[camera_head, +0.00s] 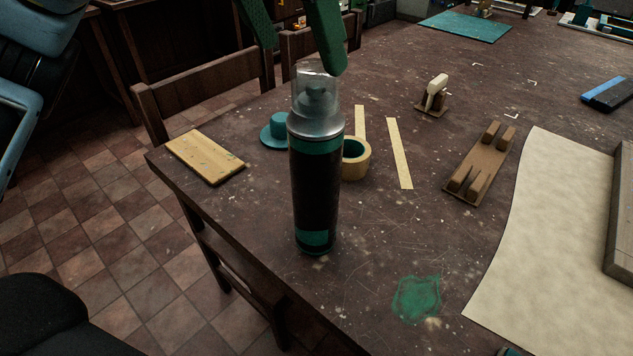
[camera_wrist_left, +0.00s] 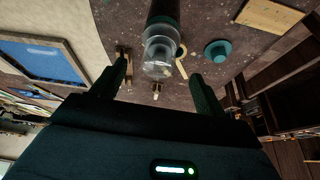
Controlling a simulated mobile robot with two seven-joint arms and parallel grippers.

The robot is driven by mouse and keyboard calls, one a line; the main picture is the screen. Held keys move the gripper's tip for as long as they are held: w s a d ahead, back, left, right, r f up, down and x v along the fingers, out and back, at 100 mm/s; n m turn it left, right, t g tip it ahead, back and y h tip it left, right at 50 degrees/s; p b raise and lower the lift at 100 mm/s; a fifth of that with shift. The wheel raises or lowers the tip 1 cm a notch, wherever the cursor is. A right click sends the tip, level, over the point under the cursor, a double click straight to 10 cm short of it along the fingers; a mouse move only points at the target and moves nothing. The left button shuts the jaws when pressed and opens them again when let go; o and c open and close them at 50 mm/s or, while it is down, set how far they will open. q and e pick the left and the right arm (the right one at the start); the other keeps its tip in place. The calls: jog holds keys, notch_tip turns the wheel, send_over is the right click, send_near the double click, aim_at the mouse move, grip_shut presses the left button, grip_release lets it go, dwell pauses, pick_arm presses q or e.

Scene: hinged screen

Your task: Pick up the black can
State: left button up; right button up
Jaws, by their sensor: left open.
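The black can (camera_head: 316,190) is a tall spray can with green bands, a silver shoulder and a clear cap. It stands upright on the brown table near its left edge. My left gripper (camera_head: 302,58) is open, its two dark green fingers pointing down around cap height at the top of the head view. One finger overlaps the cap in the picture; I cannot tell if they touch. In the left wrist view the can (camera_wrist_left: 162,40) appears ahead, between the open fingers of the left gripper (camera_wrist_left: 160,70). My right gripper is not in view.
Close behind the can are a tape roll (camera_head: 355,159) and a teal hat-shaped piece (camera_head: 278,131). A wooden block (camera_head: 205,156) lies at the table's left edge. Right are a wooden holder (camera_head: 480,163) and a paper sheet (camera_head: 535,240). Chairs (camera_head: 205,85) stand along the far left side.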

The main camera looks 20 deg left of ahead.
aim_at(308, 69)
pick_arm(q)
jog(key=shift+w+x, duration=0.2)
jog(key=shift+x, duration=1.05)
jog(key=shift+f, duration=0.1)
jog(key=x, duration=0.4)
jog(key=shift+d+f, duration=0.1)
jog(key=shift+f, duration=0.25)
jog(key=shift+r, duration=0.1)
grip_shut()
